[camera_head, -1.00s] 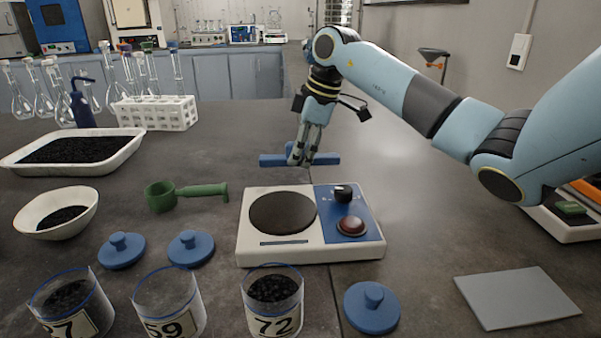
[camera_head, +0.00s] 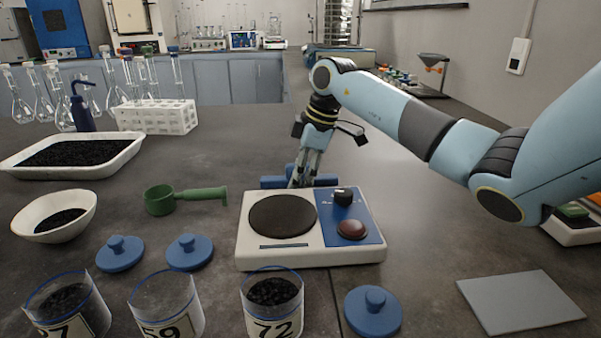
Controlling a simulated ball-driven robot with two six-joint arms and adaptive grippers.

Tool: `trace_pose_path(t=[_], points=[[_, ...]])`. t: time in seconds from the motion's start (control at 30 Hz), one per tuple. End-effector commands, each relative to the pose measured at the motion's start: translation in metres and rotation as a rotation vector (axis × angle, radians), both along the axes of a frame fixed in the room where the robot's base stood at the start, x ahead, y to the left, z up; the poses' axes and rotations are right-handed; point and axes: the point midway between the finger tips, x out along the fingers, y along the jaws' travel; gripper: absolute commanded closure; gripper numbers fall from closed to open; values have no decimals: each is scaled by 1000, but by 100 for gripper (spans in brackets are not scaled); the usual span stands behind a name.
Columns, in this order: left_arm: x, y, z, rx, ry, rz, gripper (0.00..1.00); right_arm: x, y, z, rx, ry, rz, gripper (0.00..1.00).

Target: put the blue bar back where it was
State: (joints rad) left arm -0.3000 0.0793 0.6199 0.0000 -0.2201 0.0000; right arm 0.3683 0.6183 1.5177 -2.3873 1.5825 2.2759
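The blue bar (camera_head: 326,180) lies crosswise just behind the shaker (camera_head: 284,254); its middle is covered by my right gripper and its lower edge is partly hidden by the shaker. My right gripper (camera_head: 303,182) points down with its fingers around the middle of the bar and looks shut on it. I cannot tell whether the bar touches the table. The shaker is white with a dark round plate, a blue panel, a black knob and a red button. My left gripper is not in view.
Several jars, including jar 72 (camera_head: 272,309), and blue lids (camera_head: 372,309) stand in front of the shaker. A green scoop (camera_head: 185,198), white bowl (camera_head: 55,214) and tray of dark grains (camera_head: 70,153) are at left. A grey mat (camera_head: 520,302) lies front right.

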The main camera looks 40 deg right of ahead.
Motion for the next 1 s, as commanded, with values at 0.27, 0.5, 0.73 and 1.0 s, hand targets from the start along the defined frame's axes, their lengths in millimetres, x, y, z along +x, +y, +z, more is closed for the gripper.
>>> trace_pose_path(t=[0.27,0.5,0.73,1.0], points=[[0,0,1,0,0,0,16,0,0,1,0,1,0,52],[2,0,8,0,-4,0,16,-8,-6,37,-4,-3,1,52],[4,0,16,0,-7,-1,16,-22,-13,87,-4,-2,0,52],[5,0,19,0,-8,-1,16,-31,-16,117,0,0,1,52]])
